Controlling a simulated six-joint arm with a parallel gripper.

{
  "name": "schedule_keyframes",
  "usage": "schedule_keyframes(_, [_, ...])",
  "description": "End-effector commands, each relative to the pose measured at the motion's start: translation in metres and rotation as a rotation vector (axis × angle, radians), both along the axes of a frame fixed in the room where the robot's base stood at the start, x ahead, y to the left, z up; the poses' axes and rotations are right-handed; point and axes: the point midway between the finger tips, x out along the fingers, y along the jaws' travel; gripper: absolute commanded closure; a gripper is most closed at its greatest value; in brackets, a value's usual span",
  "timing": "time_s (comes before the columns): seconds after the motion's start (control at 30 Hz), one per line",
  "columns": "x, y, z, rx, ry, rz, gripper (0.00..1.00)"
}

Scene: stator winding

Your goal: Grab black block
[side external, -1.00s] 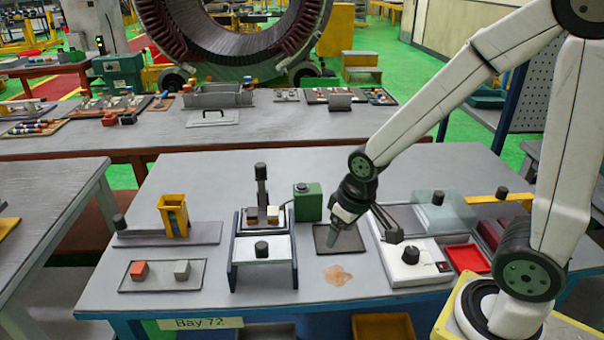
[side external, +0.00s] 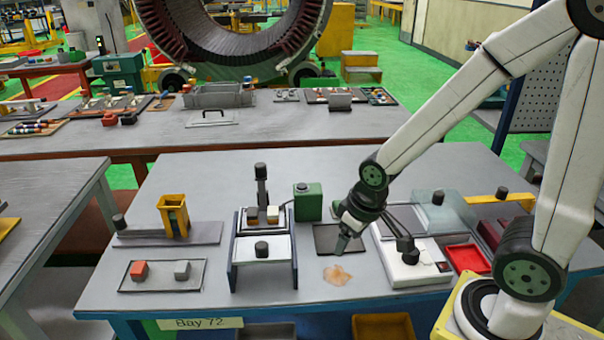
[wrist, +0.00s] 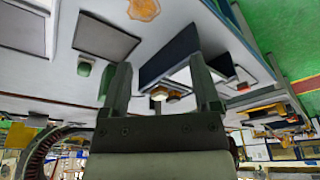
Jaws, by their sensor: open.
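No plain black block stands out in these views. In the side view, a red-orange block (side external: 139,270) and a grey block (side external: 182,269) sit apart on a dark-rimmed tray (side external: 160,288) at the bench's left. A dark flat pad (side external: 324,232) lies mid-bench.
A blue-sided fixture (side external: 233,256) with a black knob (side external: 261,249) and a green box (side external: 308,206) stand left of my gripper. A white device (side external: 407,268) with a lever and a red tray (side external: 467,258) are to the right. The bench front centre is clear apart from a stain.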

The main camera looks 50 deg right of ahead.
Motion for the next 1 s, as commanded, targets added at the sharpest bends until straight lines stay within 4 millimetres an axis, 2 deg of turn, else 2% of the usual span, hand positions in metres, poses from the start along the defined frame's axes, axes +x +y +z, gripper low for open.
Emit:
schedule_keyframes(0.33, [0.000,0.000,0.000,0.000,0.000,0.000,0.21])
schedule_keyframes(0.4, [0.000,0.000,0.000,0.000,0.000,0.000,0.29])
schedule_keyframes(0.7, [0.003,-0.001,0.000,-0.003,-0.007,0.001,0.29])
schedule_keyframes(0.87, [0.018,-0.008,0.000,-0.027,-0.050,0.013,0.29])
schedule_keyframes(1.0, [0.049,-0.021,0.001,-0.065,-0.136,0.040,0.29])
